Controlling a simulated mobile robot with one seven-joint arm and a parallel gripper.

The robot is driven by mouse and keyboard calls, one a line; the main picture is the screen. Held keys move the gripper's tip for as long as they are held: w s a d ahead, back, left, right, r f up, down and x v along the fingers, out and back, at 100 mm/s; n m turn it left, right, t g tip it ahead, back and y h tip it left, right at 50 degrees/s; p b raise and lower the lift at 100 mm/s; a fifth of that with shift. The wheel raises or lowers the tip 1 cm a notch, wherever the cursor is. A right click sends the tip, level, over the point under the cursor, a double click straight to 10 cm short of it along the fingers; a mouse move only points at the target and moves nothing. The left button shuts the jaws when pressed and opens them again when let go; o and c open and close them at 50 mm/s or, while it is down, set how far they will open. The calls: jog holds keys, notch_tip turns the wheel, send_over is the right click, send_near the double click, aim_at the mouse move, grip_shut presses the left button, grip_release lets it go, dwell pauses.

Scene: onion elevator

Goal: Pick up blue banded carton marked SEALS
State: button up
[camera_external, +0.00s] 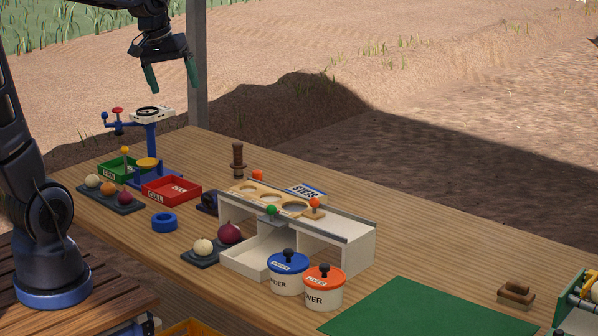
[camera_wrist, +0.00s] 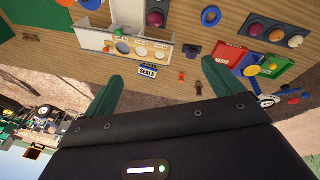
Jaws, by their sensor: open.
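The blue banded carton marked SEALS (camera_external: 307,191) is just behind the white sorting stand; the stand hides its lower part from the external camera. In the wrist view the carton (camera_wrist: 147,71) shows small and white with a blue band, its lettering reading upright. My gripper (camera_external: 173,84) is open and empty, high above the far left of the table and well apart from the carton. In the wrist view the carton appears between the two green fingers of my gripper (camera_wrist: 162,72), nearer the left one.
The white sorting stand (camera_external: 355,251) has a plate with round holes and small coloured knobs. A dark brown wooden peg (camera_external: 238,160) stands left of the carton. A blue scale (camera_external: 151,140), a red tray (camera_external: 171,190) and lidded pots (camera_external: 323,292) are nearby.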

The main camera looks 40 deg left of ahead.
jog(key=w+d+f+n+g+h, duration=0.1)
jog(key=w+f+n, duration=0.2)
jog(key=w, duration=0.9)
jog(key=n+g+h, duration=0.2)
jog(key=n+g, duration=0.1)
jog(key=n, duration=0.6)
send_over(304, 191)
jog(key=a, duration=0.4)
jog(key=f, duration=2.5)
jog(key=shift+d+f, duration=0.25)
jog(key=shift+f, duration=0.1)
jog(key=shift+w+x, duration=0.2)
jog(key=shift+x, duration=2.55)
jog(key=shift+w+x, duration=0.15)
jog(key=shift+x, duration=2.6)
jog(key=shift+d+f, duration=0.1)
jog(key=shift+f, duration=0.15)
jog(key=c, duration=1.3)
jog(key=shift+r, duration=0.1)
